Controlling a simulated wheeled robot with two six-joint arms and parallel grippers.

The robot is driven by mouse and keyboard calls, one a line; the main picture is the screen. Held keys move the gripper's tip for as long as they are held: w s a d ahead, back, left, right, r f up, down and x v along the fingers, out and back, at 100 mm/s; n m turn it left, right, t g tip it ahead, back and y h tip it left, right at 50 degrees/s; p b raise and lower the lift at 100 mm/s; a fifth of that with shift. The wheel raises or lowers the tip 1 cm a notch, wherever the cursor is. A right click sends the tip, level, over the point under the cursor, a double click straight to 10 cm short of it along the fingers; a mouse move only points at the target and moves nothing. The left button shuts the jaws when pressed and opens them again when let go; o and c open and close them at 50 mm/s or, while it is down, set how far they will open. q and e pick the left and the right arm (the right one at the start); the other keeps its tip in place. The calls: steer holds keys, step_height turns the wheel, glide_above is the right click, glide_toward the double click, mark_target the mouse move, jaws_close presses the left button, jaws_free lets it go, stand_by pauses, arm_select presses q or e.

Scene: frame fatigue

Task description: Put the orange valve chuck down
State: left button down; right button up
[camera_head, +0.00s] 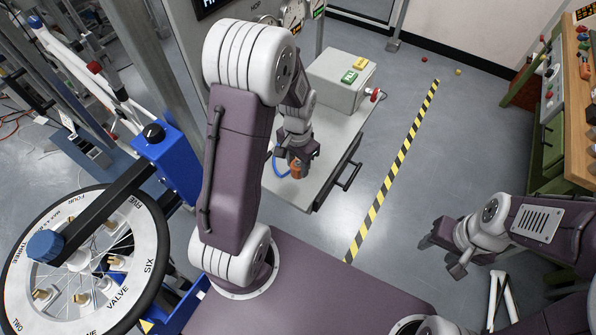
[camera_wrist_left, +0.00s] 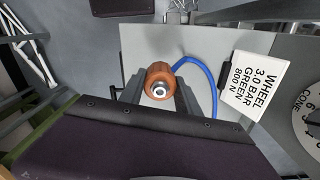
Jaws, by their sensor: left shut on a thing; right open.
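The orange valve chuck (camera_head: 297,168) is between the fingers of my left gripper (camera_head: 300,158), above the light grey top of a small bench (camera_head: 338,140). In the left wrist view the chuck (camera_wrist_left: 159,82) looks orange-brown with a metal end facing the camera, and the gripper's fingers (camera_wrist_left: 160,92) close on its sides. A blue hose (camera_wrist_left: 203,70) runs beside it and curves over the bench top. Whether the chuck touches the bench is hard to tell. My right gripper (camera_head: 446,250) is open and empty over the floor at the right.
A label card (camera_wrist_left: 252,83) reads "WHEEL 3.0 BAR GREEN 800 N". A spoked wheel (camera_head: 150,250) on a blue stand is at the left. A wooden workbench (camera_head: 577,110) is at the right.

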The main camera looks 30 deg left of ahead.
mark_target(298, 164)
arm_select(q)
step_height(298, 164, down, 3)
steer(key=shift+s+d+f, duration=0.1)
steer(key=shift+s+f, duration=0.05)
steer(key=shift+f, duration=0.35)
steer(key=shift+f, duration=0.15)
steer(key=c, duration=0.9)
jaws_free()
steer(key=shift+o, duration=0.2)
step_height(298, 164, up, 12)
steer(key=shift+r+p, duration=0.2)
steer(key=shift+p, duration=0.3)
steer(key=s+d+f+n+t, duration=0.1)
steer(key=s+d+n, duration=0.2)
steer(key=s, duration=0.5)
steer(key=shift+d+f, duration=0.4)
steer(key=shift+d, duration=0.45)
